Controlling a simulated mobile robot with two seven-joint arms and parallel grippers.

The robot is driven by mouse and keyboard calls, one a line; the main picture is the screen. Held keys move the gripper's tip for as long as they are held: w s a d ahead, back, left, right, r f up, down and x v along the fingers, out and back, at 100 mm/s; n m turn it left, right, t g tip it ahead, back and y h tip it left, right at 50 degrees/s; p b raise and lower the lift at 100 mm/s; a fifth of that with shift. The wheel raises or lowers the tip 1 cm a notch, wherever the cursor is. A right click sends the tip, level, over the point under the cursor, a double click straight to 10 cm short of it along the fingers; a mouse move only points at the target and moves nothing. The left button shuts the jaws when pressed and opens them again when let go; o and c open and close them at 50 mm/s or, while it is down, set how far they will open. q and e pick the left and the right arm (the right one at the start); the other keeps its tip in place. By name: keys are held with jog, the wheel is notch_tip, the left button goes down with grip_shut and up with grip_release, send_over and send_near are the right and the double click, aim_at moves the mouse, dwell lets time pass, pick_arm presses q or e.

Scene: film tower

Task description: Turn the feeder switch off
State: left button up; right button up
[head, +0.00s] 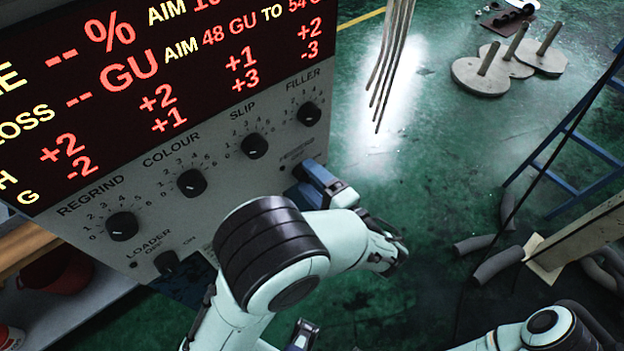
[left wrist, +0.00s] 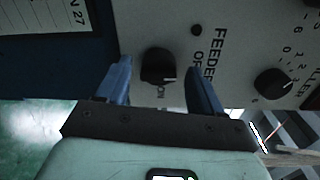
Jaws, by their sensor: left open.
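The feeder switch (left wrist: 158,66) is a dark round knob on the grey panel, under a FEEDER label, in the left wrist view. A short pale mark shows on its lower right edge in the picture, seemingly on the ON side; its exact setting is hard to tell. My left gripper (left wrist: 163,82) is open, with one blue finger on each side of the knob. I cannot tell whether the fingers touch it. In the head view my left gripper (head: 314,184) is at the panel's lower right edge and hides the switch.
The FILLER knob (head: 309,113) is just above my left gripper. SLIP (head: 254,146), COLOUR (head: 191,182) and REGRIND (head: 122,226) knobs and the loader switch (head: 167,262) lie left. Grey tubes (head: 497,264) and a blue frame (head: 570,150) are right; green floor between is mostly clear.

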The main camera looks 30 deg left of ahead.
pick_arm(q)
jog(key=shift+d, duration=0.1)
jog(key=v, duration=1.3)
jog(key=shift+b, duration=0.3)
jog(key=shift+d, duration=0.1)
